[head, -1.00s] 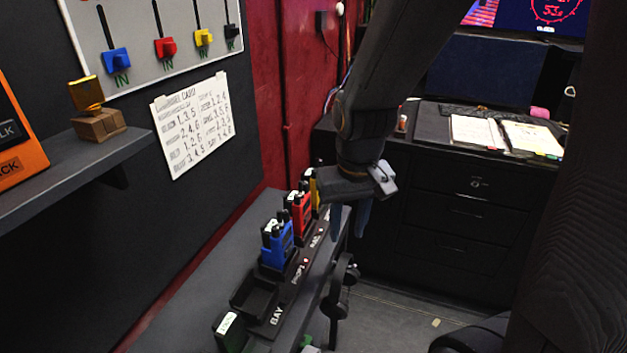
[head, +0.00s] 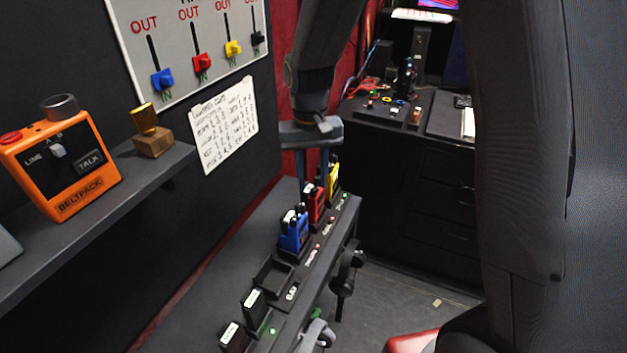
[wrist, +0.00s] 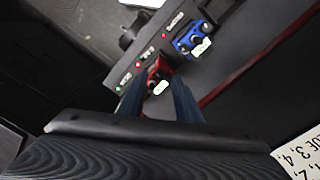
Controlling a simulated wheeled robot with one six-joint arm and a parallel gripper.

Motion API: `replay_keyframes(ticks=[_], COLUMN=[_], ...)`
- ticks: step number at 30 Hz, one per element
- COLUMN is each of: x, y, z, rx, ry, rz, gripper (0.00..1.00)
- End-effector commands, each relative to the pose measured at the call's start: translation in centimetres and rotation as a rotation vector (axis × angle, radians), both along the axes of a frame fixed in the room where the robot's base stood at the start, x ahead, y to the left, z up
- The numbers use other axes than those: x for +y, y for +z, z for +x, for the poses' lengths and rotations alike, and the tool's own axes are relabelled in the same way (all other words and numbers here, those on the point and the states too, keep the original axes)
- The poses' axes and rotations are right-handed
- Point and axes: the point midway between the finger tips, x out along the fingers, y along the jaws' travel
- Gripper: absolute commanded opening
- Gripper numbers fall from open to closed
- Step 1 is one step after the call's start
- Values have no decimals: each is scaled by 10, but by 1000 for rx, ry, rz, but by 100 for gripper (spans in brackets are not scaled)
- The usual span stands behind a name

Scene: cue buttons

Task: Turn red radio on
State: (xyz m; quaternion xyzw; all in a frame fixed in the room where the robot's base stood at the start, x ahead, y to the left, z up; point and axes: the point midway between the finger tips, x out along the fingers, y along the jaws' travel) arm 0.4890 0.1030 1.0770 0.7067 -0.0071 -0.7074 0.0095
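The red radio (head: 314,203) stands upright in its slot of the black charging dock (head: 268,312) on the shelf, between the blue radio (head: 293,233) and the yellow radio (head: 333,181). My gripper (head: 312,178) points down over the red radio, its two fingers apart. In the wrist view the red radio (wrist: 155,70) shows between the fingers (wrist: 157,98), with a white tag on its top. The blue radio (wrist: 193,40) is to the right. I cannot tell whether the fingers touch the radio. Its knob is not clear to see.
Dark radios (head: 252,302) stand at the dock's near end, beside an empty slot. An orange beltpack (head: 65,165) and a wooden block (head: 153,143) sit on the upper left shelf. A slider board (head: 190,45) and a written card (head: 225,125) are on the wall.

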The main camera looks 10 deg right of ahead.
Motion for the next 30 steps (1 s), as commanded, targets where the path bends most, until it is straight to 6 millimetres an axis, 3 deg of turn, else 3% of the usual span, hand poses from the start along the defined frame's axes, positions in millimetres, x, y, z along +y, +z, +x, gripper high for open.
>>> replay_keyframes(ticks=[7, 17, 23, 30], x=[-1, -1, -1, -1], y=[-20, -23, -23, -23], z=[0, 0, 0, 0], rx=[1, -1, -1, -1], ry=[0, 0, 0, -9], rz=[0, 0, 0, 0], gripper=[31, 31, 0, 0])
